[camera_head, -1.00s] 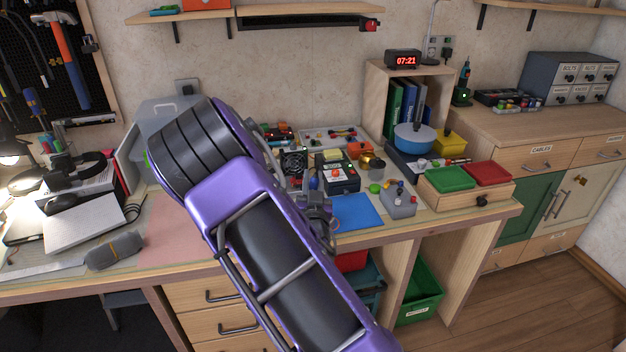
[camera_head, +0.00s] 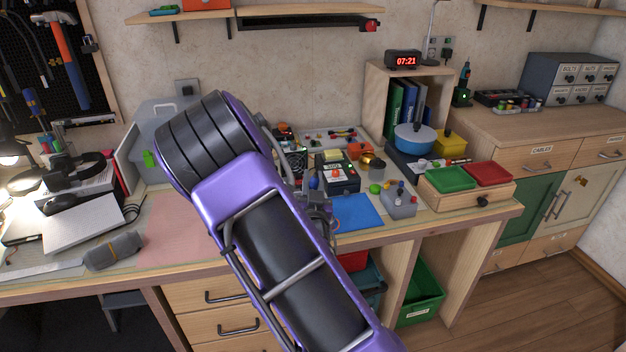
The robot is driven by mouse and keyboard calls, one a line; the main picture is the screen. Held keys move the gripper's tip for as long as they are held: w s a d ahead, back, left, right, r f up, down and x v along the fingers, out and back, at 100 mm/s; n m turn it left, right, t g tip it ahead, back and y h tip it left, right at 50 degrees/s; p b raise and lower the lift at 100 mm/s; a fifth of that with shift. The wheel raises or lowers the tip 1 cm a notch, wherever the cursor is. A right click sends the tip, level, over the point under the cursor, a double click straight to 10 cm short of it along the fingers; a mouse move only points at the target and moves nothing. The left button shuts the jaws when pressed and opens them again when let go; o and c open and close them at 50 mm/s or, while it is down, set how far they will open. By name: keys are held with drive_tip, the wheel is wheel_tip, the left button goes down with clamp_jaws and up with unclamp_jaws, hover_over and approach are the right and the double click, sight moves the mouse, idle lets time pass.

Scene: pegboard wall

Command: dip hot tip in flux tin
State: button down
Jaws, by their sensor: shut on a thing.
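My gripper (camera_head: 318,212) shows only in part, as grey metal at the right edge of my purple arm, above the bench near the blue mat. It is shut on a slim tool, seemingly the soldering iron, which is mostly hidden. Its tip cannot be made out. The soldering station (camera_head: 343,181), a dark box with a lit display, stands just right of the gripper. A small round gold-coloured container (camera_head: 376,165) stands behind and right of the station. I cannot tell whether it is the flux tin; no other tin is clear.
A blue mat (camera_head: 358,212) lies at the bench's front edge, with a grey block (camera_head: 399,203) to its right. Green (camera_head: 451,178) and red (camera_head: 488,173) trays stand farther right. The pink mat (camera_head: 178,228) on the left is clear. My arm hides the middle of the bench.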

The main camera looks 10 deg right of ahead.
drive_tip(key=shift+f, duration=0.65)
idle(1.5)
wheel_tip(320, 180, up, 5)
drive_tip(key=p, duration=0.2)
drive_tip(key=shift+p, duration=0.3)
idle(0.6)
